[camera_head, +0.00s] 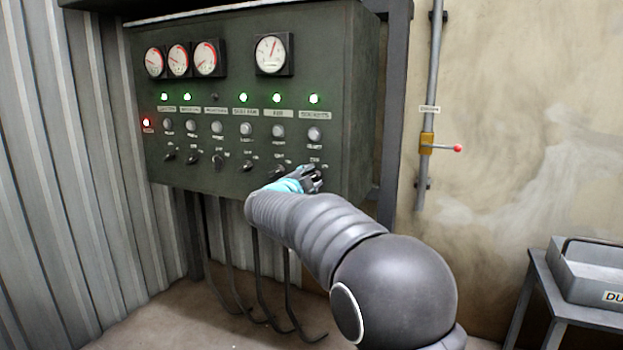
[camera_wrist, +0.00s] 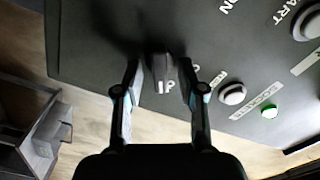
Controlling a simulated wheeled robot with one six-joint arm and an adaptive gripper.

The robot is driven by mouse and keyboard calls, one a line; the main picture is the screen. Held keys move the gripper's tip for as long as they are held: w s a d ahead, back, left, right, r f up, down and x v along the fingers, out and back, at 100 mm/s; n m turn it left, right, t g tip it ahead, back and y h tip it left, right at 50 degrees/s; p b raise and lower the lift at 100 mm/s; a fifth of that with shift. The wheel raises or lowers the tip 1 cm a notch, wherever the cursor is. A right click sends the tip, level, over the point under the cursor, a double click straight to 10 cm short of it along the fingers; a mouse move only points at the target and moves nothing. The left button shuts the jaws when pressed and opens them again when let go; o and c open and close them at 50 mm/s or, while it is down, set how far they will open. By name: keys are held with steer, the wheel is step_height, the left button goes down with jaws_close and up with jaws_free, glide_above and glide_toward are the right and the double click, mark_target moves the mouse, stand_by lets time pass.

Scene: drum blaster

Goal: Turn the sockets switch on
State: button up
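A dark control panel (camera_head: 230,185) hangs on the wall, with a row of black rotary knobs along its lower part. The sockets label (camera_head: 314,114) is at the right end, and it also shows in the wrist view (camera_wrist: 255,105). The sockets lamp (camera_head: 313,98) glows green. In the wrist view the sockets switch (camera_wrist: 160,74) is a black knob with a white mark. My gripper (camera_wrist: 160,78) is open, with one finger on each side of the knob and gaps showing. In the head view my gripper (camera_head: 313,178) hides this knob.
Most other columns have green lamps lit; one lamp (camera_head: 214,97) is dark. A red lamp (camera_head: 146,123) glows at the left. A pipe with a red-tipped lever (camera_head: 457,148) runs up the wall at right. A grey table (camera_head: 545,285) holds a grey box (camera_head: 590,270).

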steer(key=v, duration=1.2)
